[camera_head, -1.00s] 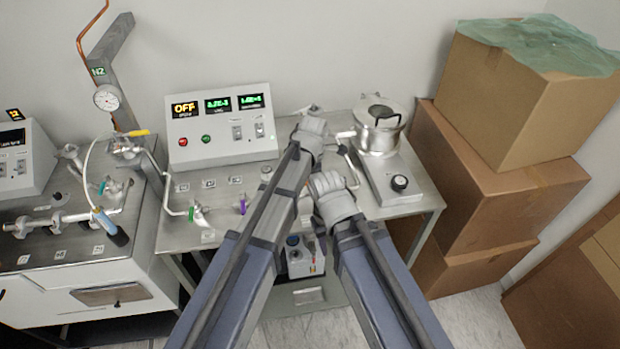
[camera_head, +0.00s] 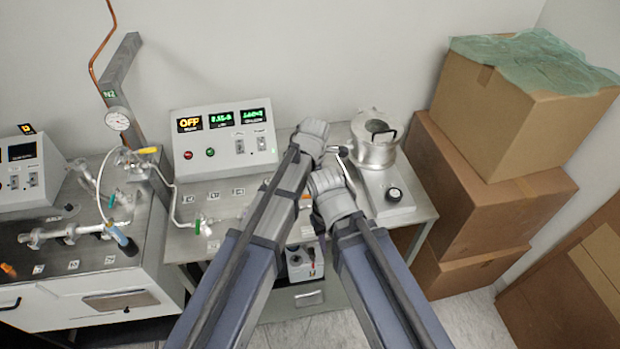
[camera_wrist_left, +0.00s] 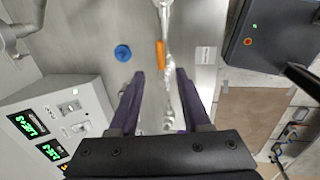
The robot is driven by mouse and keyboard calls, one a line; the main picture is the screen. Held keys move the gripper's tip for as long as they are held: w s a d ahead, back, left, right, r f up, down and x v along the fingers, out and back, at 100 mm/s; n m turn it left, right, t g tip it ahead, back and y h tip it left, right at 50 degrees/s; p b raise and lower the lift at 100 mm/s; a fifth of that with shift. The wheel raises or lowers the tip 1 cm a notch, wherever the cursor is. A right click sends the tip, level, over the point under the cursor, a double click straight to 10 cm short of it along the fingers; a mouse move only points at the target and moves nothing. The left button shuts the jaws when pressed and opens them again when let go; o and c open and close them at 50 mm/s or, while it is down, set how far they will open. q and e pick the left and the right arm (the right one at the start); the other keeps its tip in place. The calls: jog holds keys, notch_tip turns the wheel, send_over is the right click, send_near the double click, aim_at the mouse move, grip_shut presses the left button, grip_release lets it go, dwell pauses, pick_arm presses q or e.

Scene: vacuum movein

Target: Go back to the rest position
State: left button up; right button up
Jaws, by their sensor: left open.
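My left arm (camera_head: 270,220) and right arm (camera_head: 370,240) rise from the bottom of the head view, folded close together in front of the bench. Neither gripper's jaws show there. In the left wrist view my left gripper (camera_wrist_left: 160,73) is open, with two dark purple fingers apart. Nothing is clearly held between them. An orange handle (camera_wrist_left: 160,55) on metal tubing shows beyond the gap, with a blue round knob (camera_wrist_left: 122,53) to its left. The right gripper is not visible.
A control box (camera_head: 222,142) reading OFF and a metal pot (camera_head: 373,150) stand on the bench. A cart with metal tubing (camera_head: 65,232) is at left. Stacked cardboard boxes (camera_head: 490,205) stand at right. A gauge (camera_head: 118,120) hangs on a bracket behind.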

pick_arm(q)
jog(key=shift+s+a+r, duration=0.1)
jog(key=shift+r, duration=0.05)
dwell(0.4)
jog(key=s+a+m+g, duration=0.1)
jog(key=s+a+m, duration=1.4)
jog(key=a+m, duration=0.4)
jog(key=s+d+f+m+b, duration=0.2)
jog(key=d+f+b, duration=0.1)
jog(key=d, duration=0.3)
jog(key=s+d+f+m+g+b, duration=0.1)
jog(key=s+d+f+m+b, duration=0.2)
jog(key=d, duration=0.3)
jog(key=shift+s+d+f+y+b, duration=0.15)
jog(key=shift+s+f+y+b, duration=0.25)
jog(key=shift+f+b, duration=0.2)
